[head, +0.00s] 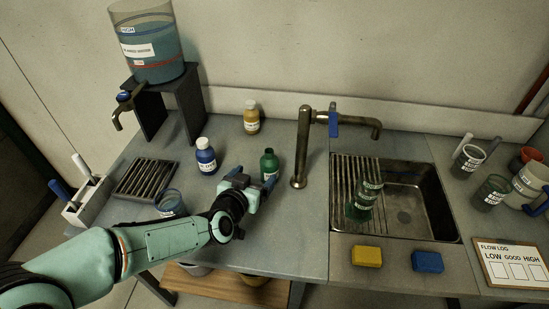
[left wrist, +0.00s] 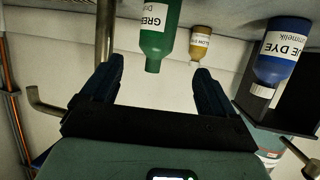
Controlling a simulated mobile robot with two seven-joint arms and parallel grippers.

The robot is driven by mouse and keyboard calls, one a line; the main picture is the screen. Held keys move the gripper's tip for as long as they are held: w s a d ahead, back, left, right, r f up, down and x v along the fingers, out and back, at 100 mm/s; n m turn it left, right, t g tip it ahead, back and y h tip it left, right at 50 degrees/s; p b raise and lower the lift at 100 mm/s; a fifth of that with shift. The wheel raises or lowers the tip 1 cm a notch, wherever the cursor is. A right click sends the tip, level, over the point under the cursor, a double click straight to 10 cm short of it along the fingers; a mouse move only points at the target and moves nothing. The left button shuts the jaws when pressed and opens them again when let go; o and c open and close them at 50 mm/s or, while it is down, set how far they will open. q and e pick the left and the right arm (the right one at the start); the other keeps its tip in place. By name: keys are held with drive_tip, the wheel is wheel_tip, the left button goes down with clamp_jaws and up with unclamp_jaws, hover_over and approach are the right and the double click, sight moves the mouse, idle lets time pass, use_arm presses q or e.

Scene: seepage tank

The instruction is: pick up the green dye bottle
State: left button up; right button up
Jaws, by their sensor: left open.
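The green dye bottle (head: 269,161) stands upright on the grey counter, left of the tap's base. In the left wrist view, which looks upside down, the green bottle (left wrist: 158,40) appears in line with the gap between my fingers. My left gripper (head: 253,181) is just in front of the bottle and hides its lower part in the head view. In the left wrist view the fingers of my left gripper (left wrist: 156,85) are spread with nothing held between them. I cannot tell whether the fingertips reach beside the bottle. My right gripper is not in view.
A blue dye bottle (head: 205,157) stands left of the green one, and a yellow bottle (head: 251,118) stands behind. The tap (head: 302,150) rises close on the right, before the sink (head: 410,190). A glass beaker (head: 171,203) stands near my left forearm.

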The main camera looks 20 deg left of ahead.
sight(264, 166)
use_arm(q)
drive_tip(key=x, duration=0.6)
drive_tip(key=shift+w+f, duration=0.25)
drive_tip(key=shift+w, duration=0.05)
drive_tip(key=x, duration=0.5)
drive_tip(key=shift+w+d+f, duration=0.15)
drive_tip(key=shift+w+d, duration=0.1)
drive_tip(key=shift+w, duration=0.05)
drive_tip(key=c, duration=1.2)
